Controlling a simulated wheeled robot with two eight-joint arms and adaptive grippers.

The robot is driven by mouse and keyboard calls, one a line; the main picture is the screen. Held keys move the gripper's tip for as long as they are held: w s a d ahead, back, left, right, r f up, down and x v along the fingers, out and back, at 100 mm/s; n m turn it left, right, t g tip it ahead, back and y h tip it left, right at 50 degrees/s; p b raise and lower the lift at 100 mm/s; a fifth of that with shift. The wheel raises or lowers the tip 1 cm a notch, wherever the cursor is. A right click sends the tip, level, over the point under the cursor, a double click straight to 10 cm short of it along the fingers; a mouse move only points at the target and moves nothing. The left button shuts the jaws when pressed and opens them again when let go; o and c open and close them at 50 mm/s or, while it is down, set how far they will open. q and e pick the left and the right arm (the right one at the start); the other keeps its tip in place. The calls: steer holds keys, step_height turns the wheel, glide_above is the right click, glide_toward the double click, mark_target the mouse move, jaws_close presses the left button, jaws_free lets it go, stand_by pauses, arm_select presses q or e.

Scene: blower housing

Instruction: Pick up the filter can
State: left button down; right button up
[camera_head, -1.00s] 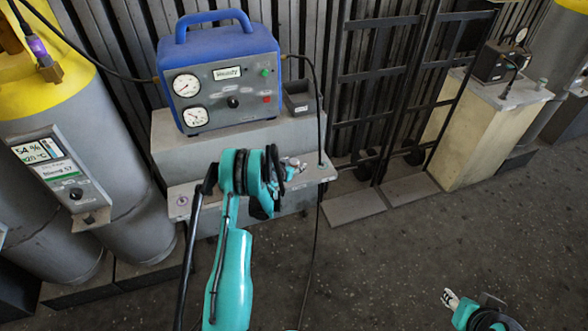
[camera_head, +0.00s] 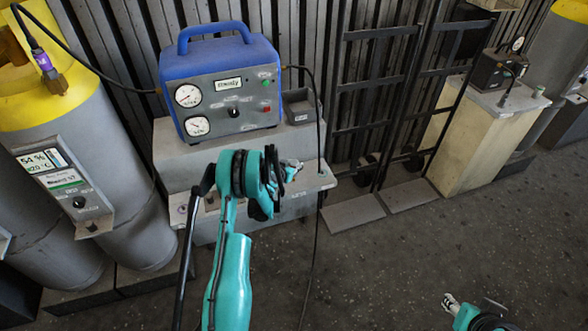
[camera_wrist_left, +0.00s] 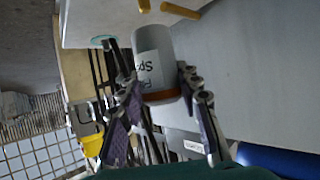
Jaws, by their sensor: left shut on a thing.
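The filter can (camera_wrist_left: 155,60) is a grey cylinder with dark lettering and an orange-brown band, seen in the left wrist view. My left gripper (camera_wrist_left: 150,77) is shut on it, with fingers on both sides of the can. In the head view my left gripper (camera_head: 289,168) is over the right part of the grey ledge in front of the blue machine. The can is hard to make out there, and I cannot tell whether it touches the ledge. My right gripper (camera_head: 450,303) is low at the right, over the floor; its finger opening is too small to judge.
The blue machine (camera_head: 222,75) with gauges stands on a grey block (camera_head: 170,150). A small dark open box (camera_head: 301,106) sits beside it. A black cable hangs near my left gripper. Gas cylinders (camera_head: 110,170) stand left, black hand trucks (camera_head: 375,100) right. The floor (camera_head: 400,260) in front is clear.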

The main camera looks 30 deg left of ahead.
arm_select(q)
steer(key=s+d+r, duration=0.6)
steer(key=s+d, duration=0.1)
steer(key=d, duration=0.1)
steer(key=shift+s+d+r, duration=0.35)
steer(key=shift+s+r, duration=0.05)
